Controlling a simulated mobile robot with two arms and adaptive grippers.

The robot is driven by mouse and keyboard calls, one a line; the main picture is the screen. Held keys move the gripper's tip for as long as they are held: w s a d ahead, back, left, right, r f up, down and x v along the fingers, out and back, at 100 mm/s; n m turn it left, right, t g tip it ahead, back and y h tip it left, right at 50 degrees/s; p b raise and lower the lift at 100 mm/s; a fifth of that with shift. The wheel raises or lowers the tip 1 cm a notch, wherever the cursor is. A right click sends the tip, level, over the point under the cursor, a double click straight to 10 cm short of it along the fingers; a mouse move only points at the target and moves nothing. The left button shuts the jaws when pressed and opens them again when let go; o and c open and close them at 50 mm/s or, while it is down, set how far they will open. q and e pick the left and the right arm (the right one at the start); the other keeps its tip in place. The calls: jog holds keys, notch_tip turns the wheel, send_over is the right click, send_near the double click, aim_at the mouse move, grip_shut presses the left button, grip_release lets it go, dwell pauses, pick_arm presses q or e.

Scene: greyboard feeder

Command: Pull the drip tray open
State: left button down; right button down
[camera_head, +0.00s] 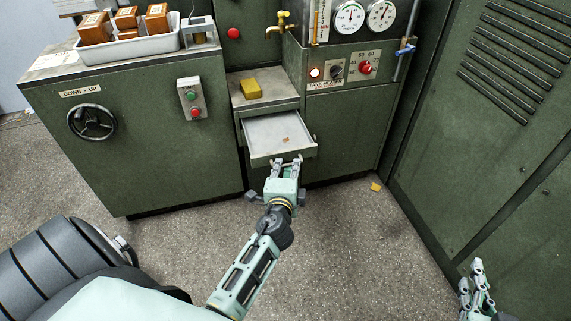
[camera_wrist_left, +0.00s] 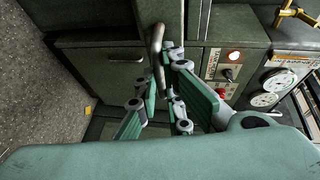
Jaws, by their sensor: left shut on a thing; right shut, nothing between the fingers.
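The drip tray (camera_head: 268,131) is a pale shallow drawer in the green cabinet. It stands partly out, below a small ledge, with its inside in view and a small brown scrap in it. My left gripper (camera_head: 287,163) is at the middle of the tray's front, shut on its handle. In the left wrist view the handle (camera_wrist_left: 156,42) is a grey metal bar at the fingertips of my left gripper (camera_wrist_left: 164,66). My right gripper (camera_head: 472,275) is shut and empty at the lower right, far from the tray.
A yellow sponge (camera_head: 250,89) lies on the ledge (camera_head: 277,99) above the tray. A brass tap (camera_head: 281,24) is above it. A white bin (camera_head: 132,47) with brown blocks stands on the left cabinet (camera_head: 150,141). A yellow scrap (camera_head: 376,187) lies on the otherwise clear floor.

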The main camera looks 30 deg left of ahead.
pick_arm(q)
jog(key=shift+s+d, duration=0.4)
jog(key=shift+s, duration=0.05)
jog(key=shift+f, duration=0.1)
jog(key=c, duration=2.2)
grip_release()
jog(key=v, duration=0.7)
jog(key=shift+s+d, duration=0.15)
jog(key=shift+s, duration=0.05)
